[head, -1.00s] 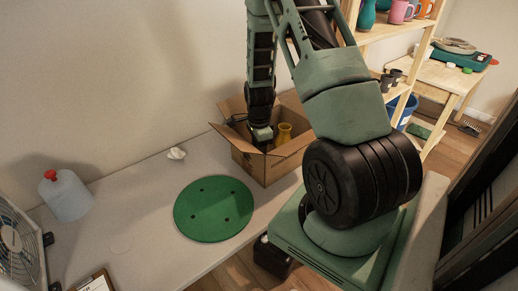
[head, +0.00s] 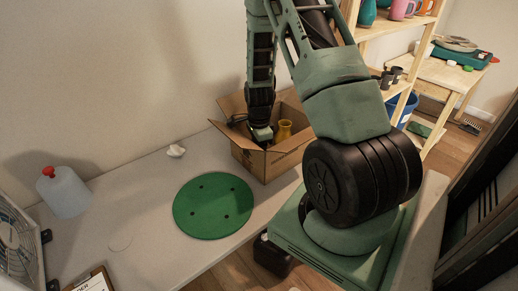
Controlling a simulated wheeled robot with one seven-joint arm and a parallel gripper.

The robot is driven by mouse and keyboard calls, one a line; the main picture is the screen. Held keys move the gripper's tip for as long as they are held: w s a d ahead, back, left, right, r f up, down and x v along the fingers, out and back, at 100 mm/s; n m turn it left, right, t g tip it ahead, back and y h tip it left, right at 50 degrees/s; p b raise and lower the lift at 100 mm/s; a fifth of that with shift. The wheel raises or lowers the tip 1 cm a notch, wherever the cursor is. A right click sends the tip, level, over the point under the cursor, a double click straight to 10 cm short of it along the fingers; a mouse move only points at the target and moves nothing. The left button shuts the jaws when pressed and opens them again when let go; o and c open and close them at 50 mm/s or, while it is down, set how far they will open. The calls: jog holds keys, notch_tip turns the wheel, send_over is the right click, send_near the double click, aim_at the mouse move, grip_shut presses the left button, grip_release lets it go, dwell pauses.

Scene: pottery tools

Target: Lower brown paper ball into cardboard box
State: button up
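The cardboard box (head: 252,159) stands open on the table against the wall, its flaps spread. A yellow vase-like object (head: 283,131) is inside it, and a dark item shows near its left inner side. My gripper (head: 262,134) points down at the box opening, around the height of the front rim. Its fingertips are small and partly hidden, so I cannot tell whether they are open or shut. I see no brown paper ball; it may be hidden by the gripper or the box walls.
A green disc (head: 213,206) with several holes lies on the table (head: 150,190). A crumpled white piece (head: 176,151) lies near the wall. A white bottle with a red cap (head: 65,193), a fan (head: 18,245) and a clipboard (head: 90,283) are at left. Wooden shelves (head: 385,30) stand at right.

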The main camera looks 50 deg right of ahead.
jog(key=shift+f, duration=0.15)
jog(key=o, duration=1)
notch_tip(320, 180, up, 18)
jog(key=shift+f+b, duration=0.25)
jog(key=shift+b, duration=0.05)
